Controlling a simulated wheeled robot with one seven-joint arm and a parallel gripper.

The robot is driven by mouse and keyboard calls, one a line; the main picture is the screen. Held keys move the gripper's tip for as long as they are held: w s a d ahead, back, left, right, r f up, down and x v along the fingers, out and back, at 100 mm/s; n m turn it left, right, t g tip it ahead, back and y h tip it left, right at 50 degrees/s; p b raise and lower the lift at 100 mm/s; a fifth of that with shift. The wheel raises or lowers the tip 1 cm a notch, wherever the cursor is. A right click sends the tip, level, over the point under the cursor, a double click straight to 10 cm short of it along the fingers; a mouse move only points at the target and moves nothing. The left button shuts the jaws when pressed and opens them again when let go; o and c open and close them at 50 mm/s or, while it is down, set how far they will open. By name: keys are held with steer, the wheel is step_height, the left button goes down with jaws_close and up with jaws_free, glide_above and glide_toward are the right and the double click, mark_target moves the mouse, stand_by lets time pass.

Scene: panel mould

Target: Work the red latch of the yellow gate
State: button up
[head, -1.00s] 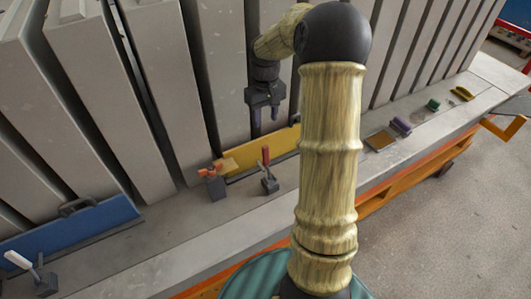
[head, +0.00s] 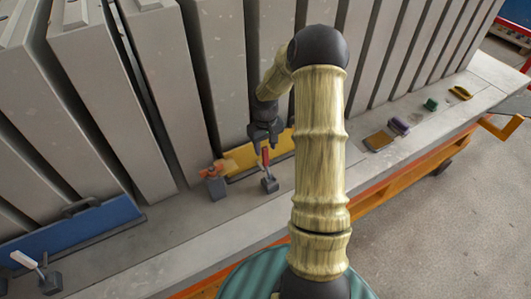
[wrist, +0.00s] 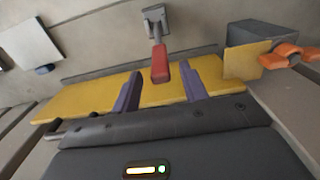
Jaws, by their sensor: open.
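The yellow gate (head: 240,160) stands along the foot of the grey panels; it also crosses the wrist view (wrist: 85,98). The red latch (head: 265,157) rises from a grey bracket in front of the gate. In the wrist view the latch's red grip (wrist: 160,64) points toward me, between the lines of the two purple fingers. My gripper (head: 265,140) is open, just above and behind the latch in the head view. In the wrist view my gripper (wrist: 161,76) has its fingers apart on either side of the grip's end; whether they touch it I cannot tell.
An orange-handled piece (head: 222,166) on a grey block stands left of the latch. A blue gate (head: 75,228) with a white-handled latch (head: 24,260) is further left. Several small items, including a brown pad (head: 379,141), lie on the ledge to the right.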

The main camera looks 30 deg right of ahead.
mark_target(265, 155)
step_height(265, 155, down, 5)
steer(key=shift+p, duration=0.4)
steer(key=shift+c, duration=0.2)
jaws_close()
